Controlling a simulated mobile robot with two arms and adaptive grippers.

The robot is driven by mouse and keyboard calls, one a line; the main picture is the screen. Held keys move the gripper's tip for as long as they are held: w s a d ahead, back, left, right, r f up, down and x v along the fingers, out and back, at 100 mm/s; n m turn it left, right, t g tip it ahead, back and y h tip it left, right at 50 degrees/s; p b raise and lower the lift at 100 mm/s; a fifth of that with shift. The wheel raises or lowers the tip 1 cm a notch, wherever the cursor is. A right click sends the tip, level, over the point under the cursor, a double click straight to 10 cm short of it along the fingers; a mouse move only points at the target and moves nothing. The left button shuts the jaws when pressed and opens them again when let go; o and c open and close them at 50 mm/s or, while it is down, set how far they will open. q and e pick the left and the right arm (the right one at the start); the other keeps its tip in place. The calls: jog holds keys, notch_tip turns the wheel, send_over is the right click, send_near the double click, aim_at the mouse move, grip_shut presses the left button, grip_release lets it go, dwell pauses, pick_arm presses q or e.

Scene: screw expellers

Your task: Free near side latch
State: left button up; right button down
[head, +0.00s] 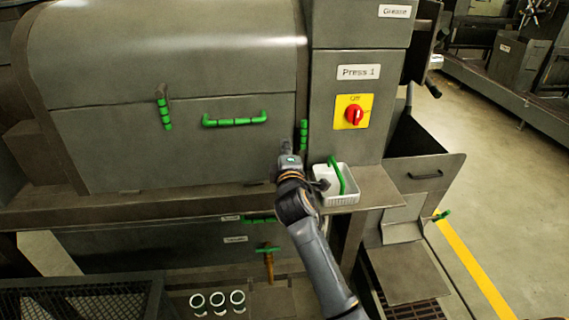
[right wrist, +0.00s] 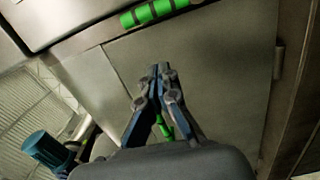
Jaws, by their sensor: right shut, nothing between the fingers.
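A dark grey press housing with a rounded cover (head: 180,60) fills the left and middle of the head view. One green-gripped latch (head: 164,113) is on its front at the left. Another green-gripped latch (head: 303,135) hangs upright at the cover's right edge. My right gripper (head: 285,146) is just left of and below that right latch, with no contact visible. In the right wrist view its fingertips (right wrist: 162,70) are together and empty, and a banded green grip (right wrist: 156,12) lies beyond them at the top. My left gripper is not in view.
A green handle (head: 235,120) is on the cover's front. A white basket (head: 337,185) with a green-handled tool sits on the ledge right of my gripper. A red switch on a yellow plate (head: 353,112) is on the "Press 1" cabinet. Open floor lies at the right.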

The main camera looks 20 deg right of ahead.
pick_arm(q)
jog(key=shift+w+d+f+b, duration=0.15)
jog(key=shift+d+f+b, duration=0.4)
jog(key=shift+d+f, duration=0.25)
pick_arm(e)
jog(key=v, duration=0.6)
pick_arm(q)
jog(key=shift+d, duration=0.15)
